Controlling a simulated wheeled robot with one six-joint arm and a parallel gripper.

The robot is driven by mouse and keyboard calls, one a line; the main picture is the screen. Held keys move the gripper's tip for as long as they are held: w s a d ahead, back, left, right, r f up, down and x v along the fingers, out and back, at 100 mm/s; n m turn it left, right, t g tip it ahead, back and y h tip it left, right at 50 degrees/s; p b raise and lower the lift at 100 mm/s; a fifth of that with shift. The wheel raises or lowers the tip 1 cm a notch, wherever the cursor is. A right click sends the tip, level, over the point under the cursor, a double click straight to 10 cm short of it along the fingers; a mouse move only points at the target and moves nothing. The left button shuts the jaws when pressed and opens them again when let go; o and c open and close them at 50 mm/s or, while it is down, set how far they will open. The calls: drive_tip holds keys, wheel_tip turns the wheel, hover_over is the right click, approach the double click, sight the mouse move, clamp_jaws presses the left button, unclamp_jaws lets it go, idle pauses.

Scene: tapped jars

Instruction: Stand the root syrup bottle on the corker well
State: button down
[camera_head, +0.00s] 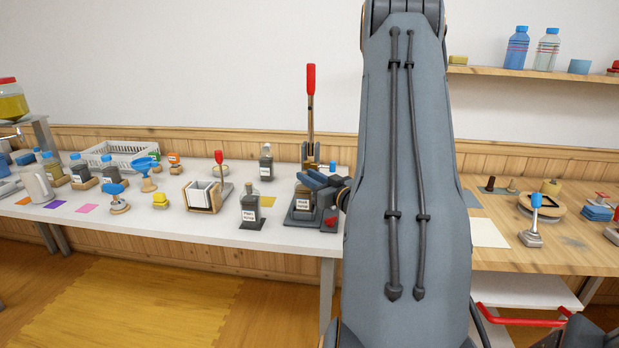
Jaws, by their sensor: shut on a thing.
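A dark bottle with a white label (303,204), which I take to be the root syrup bottle, is upright at the corker. Its label is too small to read surely. My gripper (312,183) is shut on this bottle near its top, and the jaws hide its neck. The corker (310,147) is a wooden-looking upright press with a raised red-tipped lever. Its dark base (300,223) lies under the bottle. The well itself is hidden by the bottle, so I cannot tell whether the bottle touches it.
Another labelled dark bottle (249,208) stands on a dark pad to the left, and a further one (266,163) stands behind. My arm hides the area right of the corker.

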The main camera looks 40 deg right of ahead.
drive_tip(key=shift+f, duration=0.4)
idle(0.3)
drive_tip(key=c, duration=1.4)
unclamp_jaws()
drive_tip(key=shift+c, duration=0.2)
drive_tip(key=shift+s, duration=0.15)
drive_tip(key=s+p, duration=0.2)
drive_tip(key=s, duration=0.5)
drive_tip(key=shift+s+a, duration=0.3)
drive_tip(key=shift+a, duration=0.05)
drive_tip(key=shift+s, duration=0.1)
